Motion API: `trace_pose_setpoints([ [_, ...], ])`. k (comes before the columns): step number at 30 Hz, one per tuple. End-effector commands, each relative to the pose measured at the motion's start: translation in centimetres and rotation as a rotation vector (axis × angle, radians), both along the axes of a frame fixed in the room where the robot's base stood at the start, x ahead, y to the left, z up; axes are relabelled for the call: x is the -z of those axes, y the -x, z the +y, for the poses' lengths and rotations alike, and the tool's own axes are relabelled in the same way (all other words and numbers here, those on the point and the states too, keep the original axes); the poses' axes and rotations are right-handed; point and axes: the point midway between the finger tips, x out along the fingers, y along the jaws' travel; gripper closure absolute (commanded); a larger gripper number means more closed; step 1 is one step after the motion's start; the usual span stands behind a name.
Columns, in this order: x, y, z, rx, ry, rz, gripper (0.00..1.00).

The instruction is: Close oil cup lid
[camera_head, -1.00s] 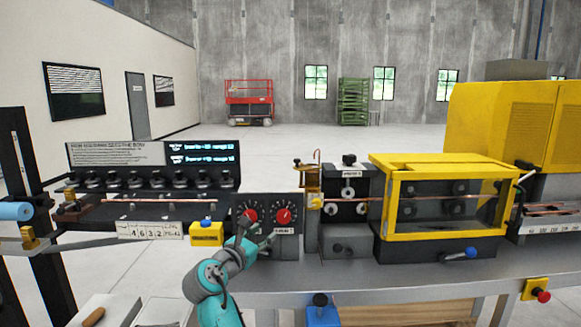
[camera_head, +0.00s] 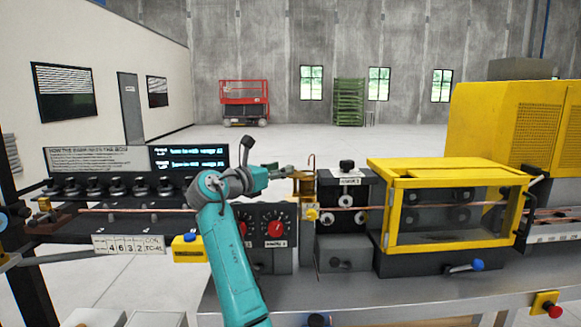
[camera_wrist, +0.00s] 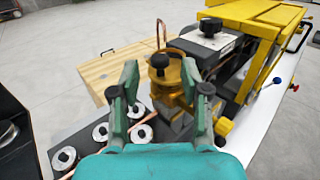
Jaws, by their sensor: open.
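The oil cup (camera_head: 303,187) is a small brass-coloured cylinder with a thin copper pipe, standing left of the black roller unit. In the wrist view the cup (camera_wrist: 163,88) appears between and beyond my fingertips. A dark round piece with a knob (camera_wrist: 160,62) shows at its top; I cannot tell for sure whether this is the lid or how far it is open. My gripper (camera_head: 278,172) is open and empty, just left of the cup at about its top height. In the wrist view my gripper (camera_wrist: 160,78) has its fingers spread, with no clear contact.
The black roller unit (camera_head: 345,182) and yellow-framed guard box (camera_head: 436,165) stand right of the cup. A copper tube (camera_head: 130,209) runs along the line. Red dials (camera_head: 275,228) sit below my arm. Open air lies above the cup.

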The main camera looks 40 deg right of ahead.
Motion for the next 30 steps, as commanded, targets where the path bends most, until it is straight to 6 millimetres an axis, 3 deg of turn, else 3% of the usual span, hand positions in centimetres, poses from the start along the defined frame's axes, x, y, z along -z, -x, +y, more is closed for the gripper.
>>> trace_pose_setpoints([
  [3, 0.0, -0.4, -2.0, 0.001, -0.001, 0.000, 0.54],
  [9, 0.0, -1.0, -4.1, 0.000, 0.000, -0.001, 0.54],
  [21, 0.0, -1.2, -4.7, -0.001, -0.001, -0.001, 0.54],
  [27, 0.0, -1.2, -4.7, -0.001, -0.001, -0.001, 1.00],
  [30, 0.0, -1.2, -4.7, -0.001, 0.000, -0.001, 1.00],
])
